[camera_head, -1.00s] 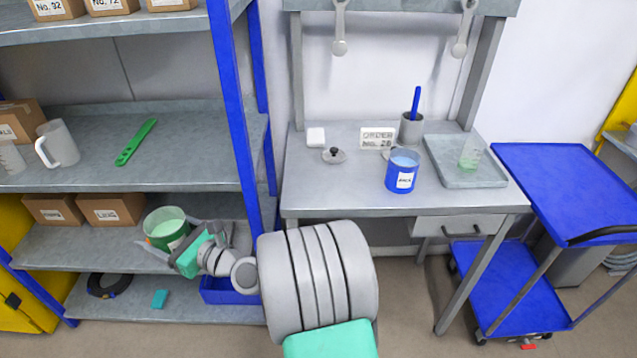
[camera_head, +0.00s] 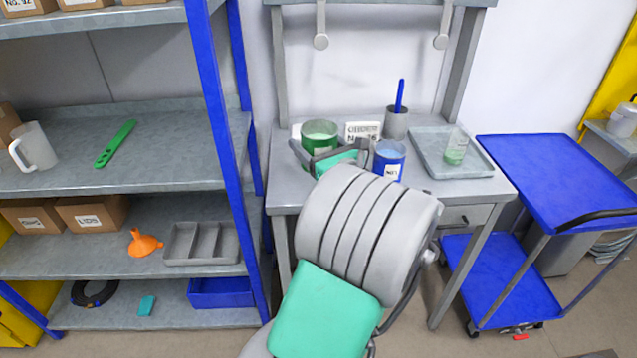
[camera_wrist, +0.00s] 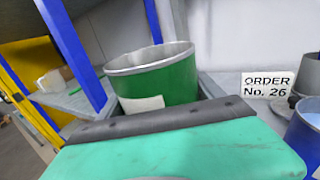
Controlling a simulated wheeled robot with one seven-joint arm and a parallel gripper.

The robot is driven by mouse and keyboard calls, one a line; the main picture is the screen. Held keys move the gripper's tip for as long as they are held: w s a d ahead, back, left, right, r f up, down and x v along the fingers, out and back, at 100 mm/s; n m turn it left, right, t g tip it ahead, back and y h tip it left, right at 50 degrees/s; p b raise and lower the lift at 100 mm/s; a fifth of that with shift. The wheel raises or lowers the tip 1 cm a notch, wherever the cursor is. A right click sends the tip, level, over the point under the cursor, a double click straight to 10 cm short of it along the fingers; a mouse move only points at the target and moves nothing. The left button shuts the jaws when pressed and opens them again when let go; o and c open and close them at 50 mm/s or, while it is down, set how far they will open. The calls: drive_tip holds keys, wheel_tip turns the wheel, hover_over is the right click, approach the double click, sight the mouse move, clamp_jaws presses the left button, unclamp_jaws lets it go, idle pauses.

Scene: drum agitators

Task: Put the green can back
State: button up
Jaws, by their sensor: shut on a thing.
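The green can (camera_head: 318,139) is open-topped with pale green contents and a white label, and stands upright at the left part of the workbench (camera_head: 290,195). My gripper (camera_head: 332,158) is shut on it. The can also shows in the wrist view (camera_wrist: 165,82), beyond the gripper's edge. Its base is hidden behind my gripper, so I cannot tell whether it touches the bench. A blue can (camera_head: 389,163) with a white label stands close to its right, partly behind my arm.
An "ORDER No. 26" card (camera_head: 363,130), a grey cup (camera_head: 396,123) with a blue stick and a tray (camera_head: 440,170) with a glass beaker (camera_head: 456,148) are on the bench. On the left rack's lower shelf are an orange funnel (camera_head: 144,242) and a divided grey tray (camera_head: 215,258).

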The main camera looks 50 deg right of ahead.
drive_tip(key=s+d+r+m+g+h, duration=0.2)
drive_tip(key=s+d+h, duration=0.1)
drive_tip(key=s+d, duration=0.5)
drive_tip(key=w+f, duration=0.2)
drive_tip(key=w, duration=0.1)
drive_tip(key=w+a+f, duration=0.1)
drive_tip(key=w+f, duration=0.2)
drive_tip(key=w, duration=0.1)
drive_tip(key=w+f, duration=0.3)
drive_tip(key=w, duration=0.1)
drive_tip(key=shift+w+a+f+b, duration=0.15)
drive_tip(key=shift+a+f+b, duration=0.1)
drive_tip(key=shift+b, duration=0.15)
drive_tip(key=shift+w+f, duration=0.5)
drive_tip(key=shift+f, duration=0.05)
drive_tip(key=shift+w+f, duration=0.15)
drive_tip(key=shift+f, duration=1.55)
drive_tip(key=shift+b, duration=0.3)
drive_tip(key=shift+f, duration=0.2)
drive_tip(key=o, duration=1.9)
